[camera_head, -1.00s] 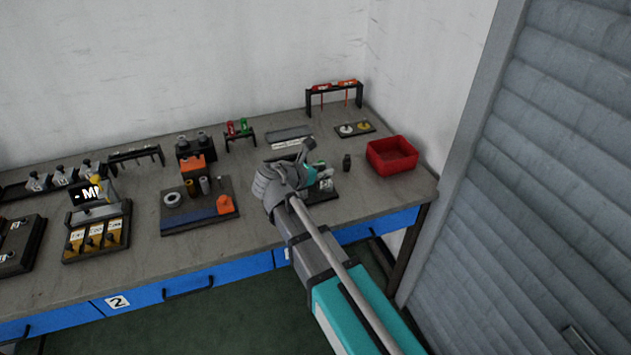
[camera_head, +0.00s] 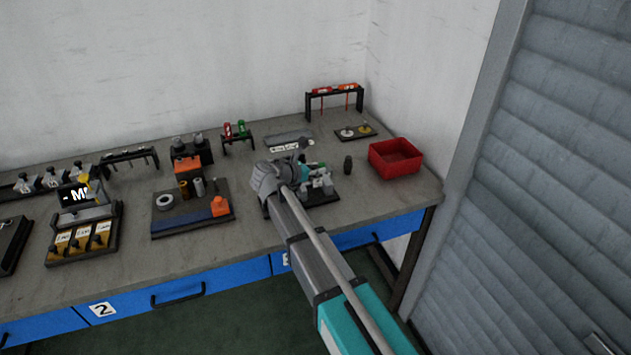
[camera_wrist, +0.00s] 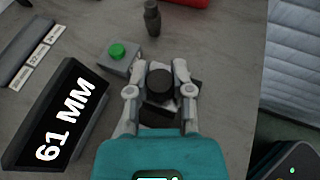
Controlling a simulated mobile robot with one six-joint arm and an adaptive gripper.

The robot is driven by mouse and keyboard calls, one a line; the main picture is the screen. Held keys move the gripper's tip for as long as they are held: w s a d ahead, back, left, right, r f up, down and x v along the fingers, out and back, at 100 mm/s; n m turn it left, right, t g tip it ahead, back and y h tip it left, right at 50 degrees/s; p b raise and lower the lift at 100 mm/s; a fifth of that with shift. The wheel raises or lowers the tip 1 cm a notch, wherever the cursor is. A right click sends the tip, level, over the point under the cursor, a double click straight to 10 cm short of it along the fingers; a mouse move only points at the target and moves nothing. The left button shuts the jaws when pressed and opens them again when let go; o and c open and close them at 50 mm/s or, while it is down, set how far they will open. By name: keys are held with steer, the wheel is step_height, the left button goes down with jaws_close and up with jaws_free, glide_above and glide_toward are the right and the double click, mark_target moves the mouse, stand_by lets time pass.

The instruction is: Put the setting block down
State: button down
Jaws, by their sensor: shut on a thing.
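In the wrist view my gripper (camera_wrist: 159,80) is shut on a dark piece with a round black top (camera_wrist: 160,82), which I take to be the setting block. A pale face and black parts show just below and around it; I cannot tell whether it touches the surface beneath. In the head view my gripper (camera_head: 322,180) is over a small black-based station (camera_head: 322,198) at the right of the bench, and my wrist hides most of the held piece. A display reading 61 MM (camera_wrist: 62,115) and a grey box with a green button (camera_wrist: 117,52) are beside it.
A small dark bottle-shaped piece (camera_head: 348,165) and a red bin (camera_head: 396,157) stand to the right. A grey tray (camera_head: 288,139) and racks are behind; a board of parts (camera_head: 190,215) lies to the left. Bare bench (camera_head: 385,195) shows in front of the bin.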

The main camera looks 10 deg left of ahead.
mark_target(311, 178)
stand_by(0.3)
steer(key=shift+w+a+f+b, duration=0.2)
steer(key=shift+w+f+b, duration=0.2)
steer(key=shift+f+b, duration=1.6)
steer(key=shift+f, duration=0.1)
steer(key=c, duration=0.5)
jaws_free()
steer(key=shift+s+r, duration=0.2)
steer(key=shift+r, duration=0.1)
steer(key=p+v, duration=0.4)
steer(key=v, duration=0.7)
steer(key=shift+s+a, duration=0.25)
